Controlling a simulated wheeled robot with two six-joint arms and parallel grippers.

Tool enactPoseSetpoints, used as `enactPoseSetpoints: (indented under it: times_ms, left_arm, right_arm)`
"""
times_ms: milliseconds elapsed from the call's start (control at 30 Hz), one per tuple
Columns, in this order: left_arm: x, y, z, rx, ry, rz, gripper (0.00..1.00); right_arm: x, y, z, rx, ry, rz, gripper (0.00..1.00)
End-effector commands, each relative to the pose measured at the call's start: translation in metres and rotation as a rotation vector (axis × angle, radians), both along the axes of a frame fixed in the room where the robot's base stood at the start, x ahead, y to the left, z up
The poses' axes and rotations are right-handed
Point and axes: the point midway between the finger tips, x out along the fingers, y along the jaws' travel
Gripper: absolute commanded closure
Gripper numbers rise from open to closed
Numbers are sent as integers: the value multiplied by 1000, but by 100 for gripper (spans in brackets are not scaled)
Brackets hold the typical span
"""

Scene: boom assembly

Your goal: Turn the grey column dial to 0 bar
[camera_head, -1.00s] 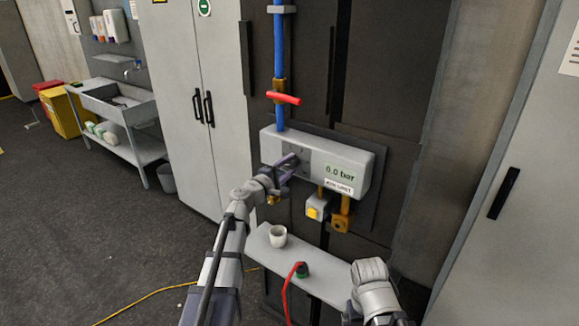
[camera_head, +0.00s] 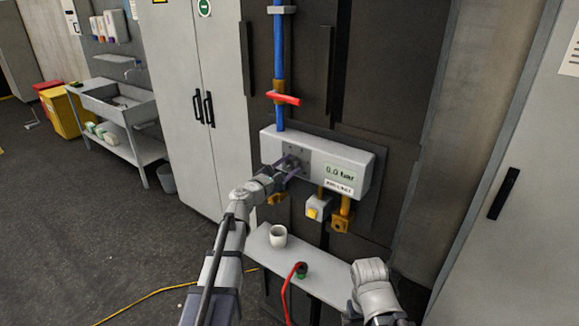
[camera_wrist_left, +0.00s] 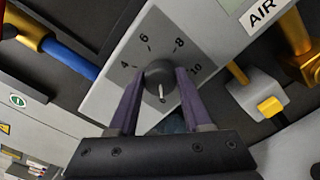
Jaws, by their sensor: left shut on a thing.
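The grey dial (camera_wrist_left: 160,76) sits on the front of a light grey wall unit (camera_head: 355,162). In the left wrist view, my left gripper (camera_wrist_left: 161,86) has its two purple fingers on either side of the dial, shut on it. The white pointer mark faces the wrist, and the scale shows 4, 6, 8 and 10. In the head view, my left gripper (camera_head: 292,165) partly hides the dial. The display (camera_head: 339,173) appears to read 0.0 bar. My right arm's end is at the lower right; its finger state cannot be made out.
A blue pipe with a red lever (camera_head: 284,98) runs above the unit. Below are a yellow-button box (camera_head: 316,208) and an orange fitting (camera_head: 341,218). A ledge (camera_head: 326,282) bears a white cup (camera_head: 278,235) and a red hose on a green fitting.

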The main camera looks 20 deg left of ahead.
Motion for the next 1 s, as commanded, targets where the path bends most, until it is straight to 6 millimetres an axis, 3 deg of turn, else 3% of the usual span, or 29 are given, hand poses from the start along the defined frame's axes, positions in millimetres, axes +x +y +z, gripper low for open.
enactPoseSetpoints:
  times_ms: [433, 467, 700, 1000]
  left_arm:
    - [-2, -1, -1, -6, 4, -2, 100]
    - [-2, -1, -1, -6, 4, -2, 49]
    - [-1, 0, -1, -6, 4, -1, 22]
    - [-2, 0, 0, -6, 3, -1, 21]
  right_arm:
    - [0, 0, -1, 0, 0, 0, 4]
    - [0, 0, -1, 0, 0, 0, 4]
    - [0, 0, 0, 0, 0, 0, 4]
    - [0, 0, 0, 0, 0, 0, 4]
